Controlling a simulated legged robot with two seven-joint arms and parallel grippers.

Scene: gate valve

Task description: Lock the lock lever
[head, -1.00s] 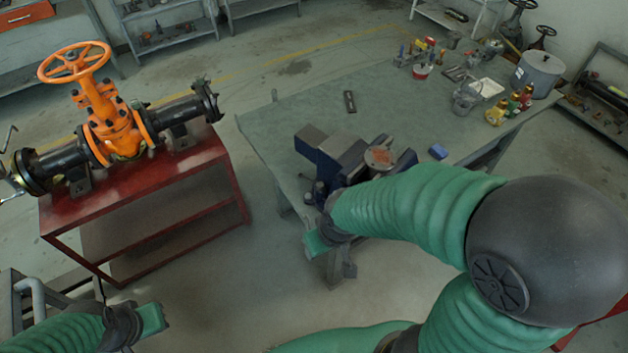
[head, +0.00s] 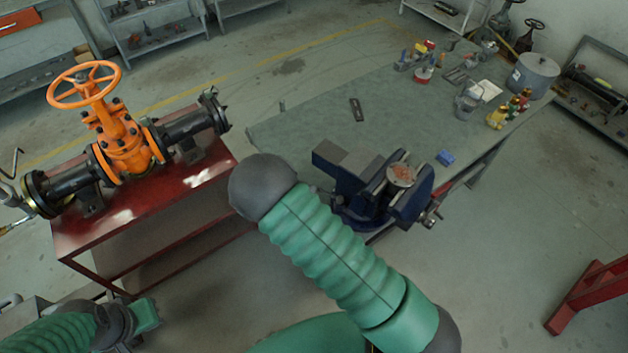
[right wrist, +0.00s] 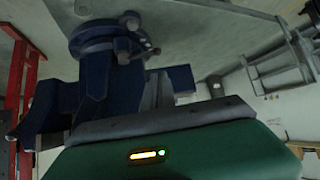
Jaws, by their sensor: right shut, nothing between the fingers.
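I cannot make out with certainty which part is the lock lever. The orange gate valve (head: 122,140), with its handwheel on top, sits in a black pipe on a red stand. A bent grey handle (head: 14,165) shows at the pipe's left end. A blue vise (head: 372,190) stands on the table's front edge; it also shows close up in the right wrist view (right wrist: 105,90). My right gripper (right wrist: 165,118) is shut and empty near the vise; the head view hides it. My left gripper (head: 146,314) is low at the left, its fingers unclear.
The grey table (head: 305,125) holds a dark flat tool (head: 356,109), a blue block (head: 445,157), bottles (head: 508,110) and a pot (head: 533,73). A red frame (head: 590,295) stands at the right. Floor is open between the red stand (head: 150,215) and table.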

